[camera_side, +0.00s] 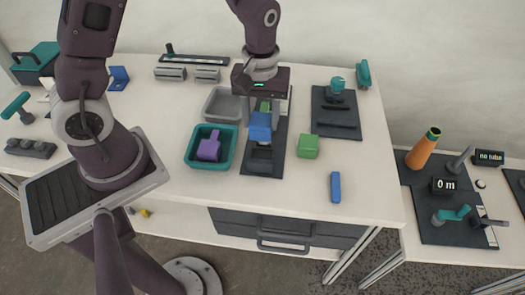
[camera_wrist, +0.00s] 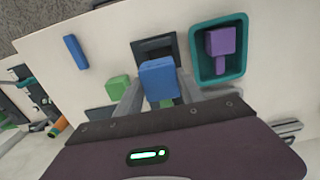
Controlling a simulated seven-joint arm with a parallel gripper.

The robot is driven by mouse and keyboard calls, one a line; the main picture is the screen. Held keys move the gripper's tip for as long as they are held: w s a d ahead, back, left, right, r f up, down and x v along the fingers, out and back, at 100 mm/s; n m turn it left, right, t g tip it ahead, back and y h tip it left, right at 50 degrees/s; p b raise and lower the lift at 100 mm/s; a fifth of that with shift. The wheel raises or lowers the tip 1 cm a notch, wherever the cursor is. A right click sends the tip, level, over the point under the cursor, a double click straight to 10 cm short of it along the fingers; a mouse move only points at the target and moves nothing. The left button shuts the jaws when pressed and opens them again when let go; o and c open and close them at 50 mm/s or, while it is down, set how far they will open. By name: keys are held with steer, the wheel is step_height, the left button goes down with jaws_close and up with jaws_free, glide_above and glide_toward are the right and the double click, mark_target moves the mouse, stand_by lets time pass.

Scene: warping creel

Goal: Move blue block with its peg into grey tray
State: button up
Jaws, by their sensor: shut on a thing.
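The blue block (camera_side: 260,125) is held between the fingers of my gripper (camera_side: 262,108), above a dark fixture (camera_side: 264,158) on the table. In the wrist view the blue block (camera_wrist: 157,78) sits between the two fingertips (camera_wrist: 158,90). Its peg cannot be made out. A green piece shows just behind the block, between the fingers. The grey tray (camera_side: 208,117) stands just left of my gripper, behind the teal tray; it looks empty where visible.
A teal tray (camera_side: 190,160) holds a purple block with a peg (camera_side: 209,149). A green block (camera_side: 308,146) stands right of the fixture. A blue bar (camera_side: 335,187) lies near the front right. A dark device (camera_side: 336,118) stands further back. The front right of the table is mostly clear.

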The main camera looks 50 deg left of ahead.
steer(key=shift+r, duration=0.9)
steer(key=w+a, duration=0.1)
steer(key=a, duration=1.9)
steer(key=shift+w+a, duration=0.25)
step_height(320, 180, down, 7)
steer(key=shift+f, duration=0.1)
steer(key=shift+f, duration=1.8)
